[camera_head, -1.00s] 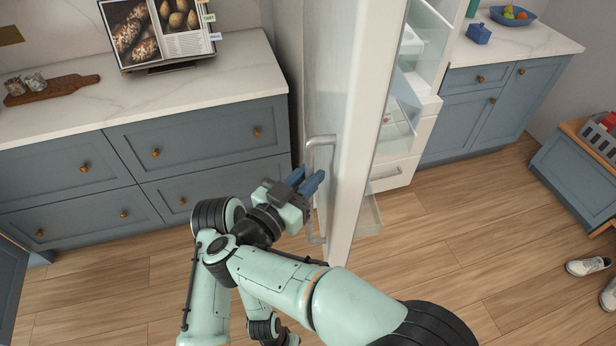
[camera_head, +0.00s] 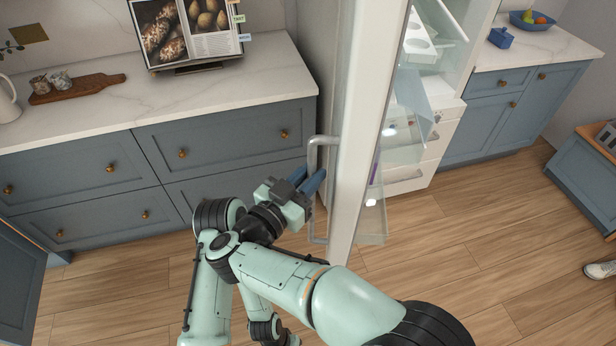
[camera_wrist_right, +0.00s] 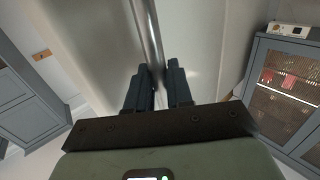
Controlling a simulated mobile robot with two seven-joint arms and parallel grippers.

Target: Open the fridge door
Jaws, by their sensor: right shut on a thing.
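The fridge door (camera_head: 362,120) stands open, seen nearly edge-on in the head view, with its shelved inside to the right of it. Its long metal handle (camera_head: 312,165) runs upright on the door's left face. My right gripper (camera_head: 312,183) is at the handle, shut on it at about mid-height. In the right wrist view the handle (camera_wrist_right: 148,35) runs down between the two dark blue fingers (camera_wrist_right: 158,88), with the pale door face behind. The fingers partly hide the handle there.
More blue cabinets (camera_head: 510,105) stand right of the fridge. Wooden floor (camera_head: 450,255) is clear in front. A shoe (camera_head: 602,270) lies at the right edge.

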